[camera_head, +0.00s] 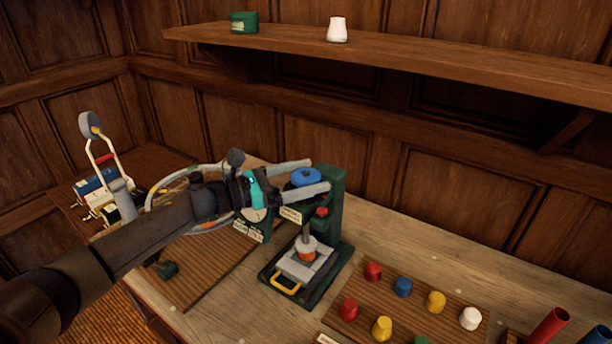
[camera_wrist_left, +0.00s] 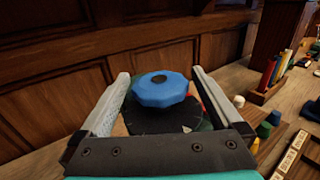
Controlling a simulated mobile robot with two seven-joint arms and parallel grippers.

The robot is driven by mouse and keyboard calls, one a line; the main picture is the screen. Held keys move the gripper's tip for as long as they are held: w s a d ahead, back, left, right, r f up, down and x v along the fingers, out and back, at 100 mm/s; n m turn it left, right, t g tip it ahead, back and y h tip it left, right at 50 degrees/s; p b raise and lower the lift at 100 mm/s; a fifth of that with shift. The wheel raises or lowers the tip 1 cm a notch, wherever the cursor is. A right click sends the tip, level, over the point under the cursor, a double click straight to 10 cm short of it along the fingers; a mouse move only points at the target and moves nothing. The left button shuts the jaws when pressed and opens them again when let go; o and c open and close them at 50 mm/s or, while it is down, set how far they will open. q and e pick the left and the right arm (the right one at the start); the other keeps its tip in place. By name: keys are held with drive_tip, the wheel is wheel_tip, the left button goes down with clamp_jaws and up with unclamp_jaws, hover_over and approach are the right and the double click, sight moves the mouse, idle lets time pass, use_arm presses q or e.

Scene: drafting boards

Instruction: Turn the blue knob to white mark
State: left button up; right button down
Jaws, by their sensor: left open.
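The blue knob (camera_head: 306,177) sits on top of a green press-like machine (camera_head: 333,212). In the left wrist view the faceted blue knob (camera_wrist_left: 150,98) has a dark centre and sits above a black dial plate (camera_wrist_left: 150,124). A small pale mark (camera_wrist_left: 187,129) shows on the plate's near right part. My left gripper (camera_head: 320,175) is open, with one finger on each side of the knob. In the left wrist view gaps show between the knob and both fingers. No pointer on the knob can be made out. My right gripper is not in view.
A brown board (camera_head: 425,322) with several coloured pegs lies right of the machine. Red and blue tubes (camera_head: 545,332) stand at the lower right. A wooden shelf (camera_head: 440,68) with a green box and white cup runs above. A wire-handled device (camera_head: 100,180) stands left.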

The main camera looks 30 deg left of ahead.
use_arm(q)
drive_tip(key=c, duration=1.2)
drive_tip(key=shift+c, duration=0.2)
